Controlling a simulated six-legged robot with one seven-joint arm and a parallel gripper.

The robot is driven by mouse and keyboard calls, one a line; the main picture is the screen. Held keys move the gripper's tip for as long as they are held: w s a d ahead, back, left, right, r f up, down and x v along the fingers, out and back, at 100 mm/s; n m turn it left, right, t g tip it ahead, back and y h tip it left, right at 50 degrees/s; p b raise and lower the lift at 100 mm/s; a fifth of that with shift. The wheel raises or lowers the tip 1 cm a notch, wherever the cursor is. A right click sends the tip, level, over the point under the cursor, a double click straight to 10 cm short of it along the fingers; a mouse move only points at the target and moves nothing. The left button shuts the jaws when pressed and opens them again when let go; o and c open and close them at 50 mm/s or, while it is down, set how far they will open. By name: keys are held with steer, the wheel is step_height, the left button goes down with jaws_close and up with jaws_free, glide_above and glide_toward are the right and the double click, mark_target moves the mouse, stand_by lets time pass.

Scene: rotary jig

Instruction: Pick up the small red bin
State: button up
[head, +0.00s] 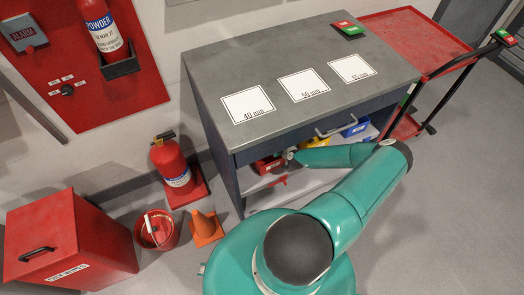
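The small red bin (264,166) sits at the left end of the lower shelf under the grey workbench, partly hidden by the bench front. My teal arm reaches under the bench top from the right. My gripper (288,157) is just right of the small red bin, close to it. The gripper is small and dark here, and I cannot tell whether its fingers are open or touch the bin.
A yellow bin (317,142) and a blue bin (355,128) stand further right on the shelf. The workbench (225,75) overhangs them. A red trolley (420,40) stands right. An orange cone (206,228), red bucket (156,231) and extinguisher (172,165) stand left.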

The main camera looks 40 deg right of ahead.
steer(key=shift+w+f, duration=0.1)
steer(key=shift+w, duration=0.1)
jaws_close()
stand_by(0.3)
